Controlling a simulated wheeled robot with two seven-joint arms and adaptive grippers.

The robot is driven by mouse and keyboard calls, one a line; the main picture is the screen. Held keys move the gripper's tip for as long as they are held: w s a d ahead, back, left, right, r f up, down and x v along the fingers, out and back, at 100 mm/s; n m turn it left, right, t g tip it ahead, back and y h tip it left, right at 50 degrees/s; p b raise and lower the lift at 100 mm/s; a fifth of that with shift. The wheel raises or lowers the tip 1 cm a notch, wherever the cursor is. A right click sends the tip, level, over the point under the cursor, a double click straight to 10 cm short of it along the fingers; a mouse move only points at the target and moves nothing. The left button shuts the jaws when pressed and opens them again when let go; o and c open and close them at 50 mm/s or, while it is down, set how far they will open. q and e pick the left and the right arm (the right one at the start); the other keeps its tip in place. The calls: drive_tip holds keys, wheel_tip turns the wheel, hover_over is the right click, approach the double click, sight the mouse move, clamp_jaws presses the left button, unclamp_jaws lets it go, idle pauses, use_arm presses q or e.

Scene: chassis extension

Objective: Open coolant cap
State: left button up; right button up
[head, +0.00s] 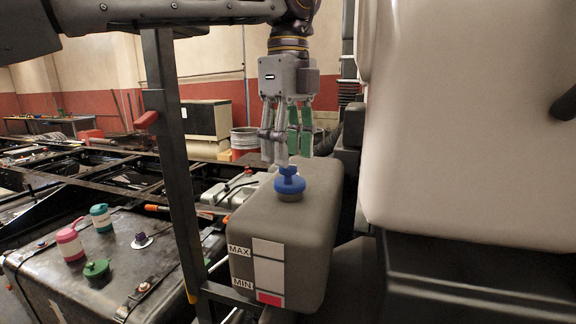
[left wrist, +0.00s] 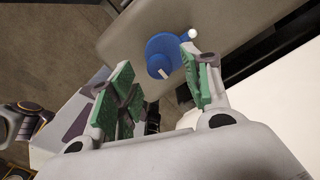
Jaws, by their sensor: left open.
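The blue coolant cap (head: 289,184) sits on top of the grey coolant tank (head: 300,222), which carries MAX and MIN labels on its front. My left gripper (head: 287,160) points down just above and behind the cap in the head view, with its fingers apart. In the left wrist view the cap (left wrist: 166,55) lies beyond the fingertips, between and ahead of the green-padded fingers of my left gripper (left wrist: 160,80). Nothing is held between the fingers. Whether a fingertip touches the cap I cannot tell. My right gripper is not in view.
A dark upright post (head: 172,150) stands left of the tank. A large pale panel (head: 470,120) is close on the right. A black tank (head: 125,265) with pink, teal and green caps or bottles lies at lower left. Red and white drums stand behind.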

sight(290, 176)
use_arm(q)
drive_tip(key=shift+f, duration=1.9)
clamp_jaws()
